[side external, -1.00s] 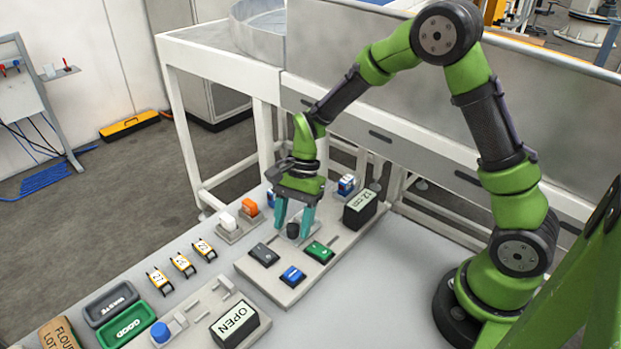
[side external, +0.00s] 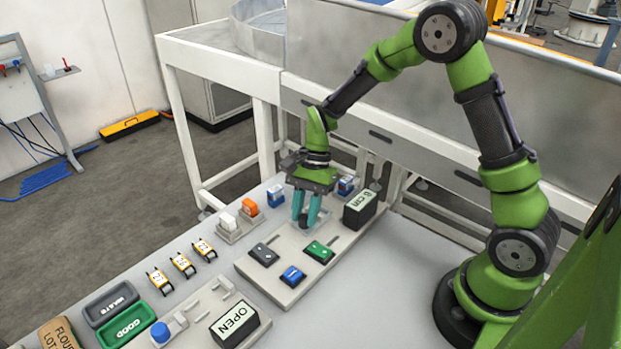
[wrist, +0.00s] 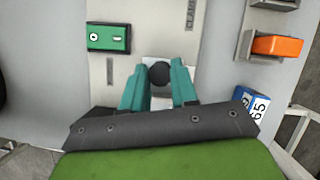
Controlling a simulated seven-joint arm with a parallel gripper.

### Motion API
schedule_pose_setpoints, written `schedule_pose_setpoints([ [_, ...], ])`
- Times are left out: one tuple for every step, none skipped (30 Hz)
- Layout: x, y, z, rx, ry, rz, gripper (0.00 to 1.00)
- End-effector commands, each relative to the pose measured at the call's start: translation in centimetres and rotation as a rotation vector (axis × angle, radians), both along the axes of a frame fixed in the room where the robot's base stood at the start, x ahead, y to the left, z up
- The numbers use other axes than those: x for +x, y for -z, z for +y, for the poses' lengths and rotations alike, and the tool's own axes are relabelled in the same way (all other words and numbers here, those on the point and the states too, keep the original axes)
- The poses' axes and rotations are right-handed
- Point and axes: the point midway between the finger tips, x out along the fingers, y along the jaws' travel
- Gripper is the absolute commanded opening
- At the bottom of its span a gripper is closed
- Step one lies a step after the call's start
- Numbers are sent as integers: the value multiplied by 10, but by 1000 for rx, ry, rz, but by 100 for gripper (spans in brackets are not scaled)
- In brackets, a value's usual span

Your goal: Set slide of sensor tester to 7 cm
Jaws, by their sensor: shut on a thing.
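The sensor tester (side external: 258,274) is a light grey panel with grey, blue and green switches. Its display (side external: 360,209) appears to read 8 cm. My gripper (side external: 306,222) is at the back of the panel, pointing down, its teal fingers closed around the slide's dark round knob. In the wrist view, the knob (wrist: 159,74) sits between the fingertips of my gripper (wrist: 158,82), over a pale plate. The fingers largely hide the knob in the side view.
Orange (side external: 249,207) and white (side external: 227,221) blocks sit on holders to the left. An OPEN display (side external: 234,324) stands in front. The table right of the tester is clear.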

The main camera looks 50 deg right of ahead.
Motion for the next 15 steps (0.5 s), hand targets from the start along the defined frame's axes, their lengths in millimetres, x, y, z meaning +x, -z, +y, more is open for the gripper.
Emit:
schedule_pose_setpoints([
  [0, -1, -5, 0, 4, -2, 0],
  [0, -1, -7, 0, 3, -1, 0],
  [0, -1, -8, 0, 2, -1, 0],
  [0, -1, -8, 0, 2, -1, 0],
  [0, -1, -8, 0, 2, -1, 0],
  [0, -1, -8, 0, 2, -1, 0],
  [0, -1, -8, 0, 2, -1, 0],
  [0, -1, -8, 0, 2, -1, 0],
  [0, -1, -7, 0, 2, -1, 0],
  [0, -1, -7, 0, 2, -1, 0],
  [0, -1, -7, 0, 2, -1, 33],
  [0, -1, -7, 0, 2, -1, 39],
  [0, -1, -7, -1, 2, -2, 43],
  [0, -1, -7, 0, 2, -1, 48],
  [0, -1, -7, 0, 2, -1, 54],
])
